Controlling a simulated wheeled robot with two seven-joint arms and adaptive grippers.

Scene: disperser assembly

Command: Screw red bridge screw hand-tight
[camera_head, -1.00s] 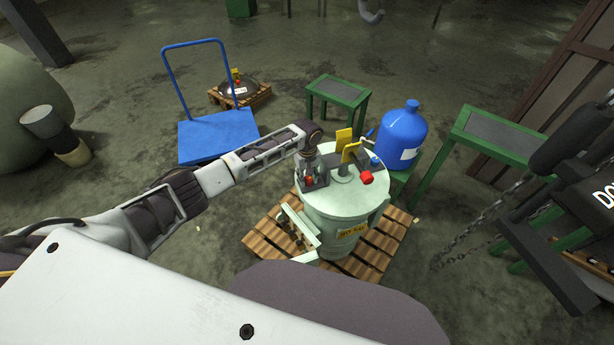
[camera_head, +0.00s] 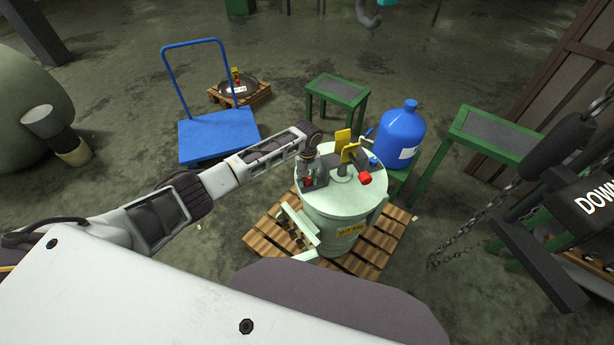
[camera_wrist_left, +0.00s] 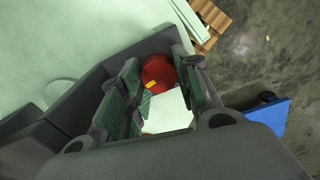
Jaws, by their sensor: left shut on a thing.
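The pale green disperser drum (camera_head: 345,205) stands on a wooden pallet. On its lid is a dark grey bridge bar (camera_wrist_left: 60,95), seen in the left wrist view. The red bridge screw (camera_wrist_left: 158,72), with a small yellow mark, sits between the fingers of my left gripper (camera_wrist_left: 155,85). In the head view my left gripper (camera_head: 311,180) points down at the near left of the lid, shut on this screw, which is mostly hidden there. Another red knob (camera_head: 365,178) is on the right of the lid, beside yellow parts (camera_head: 347,147). My right gripper is not in view.
A blue bottle (camera_head: 401,138) stands close behind the drum on the right. Green tables (camera_head: 337,92) stand behind. A blue cart (camera_head: 218,134) is at the back left. A chain (camera_head: 470,235) and a dark hanging control box (camera_head: 590,205) are at the right. The pallet (camera_head: 270,238) extends around the drum's base.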

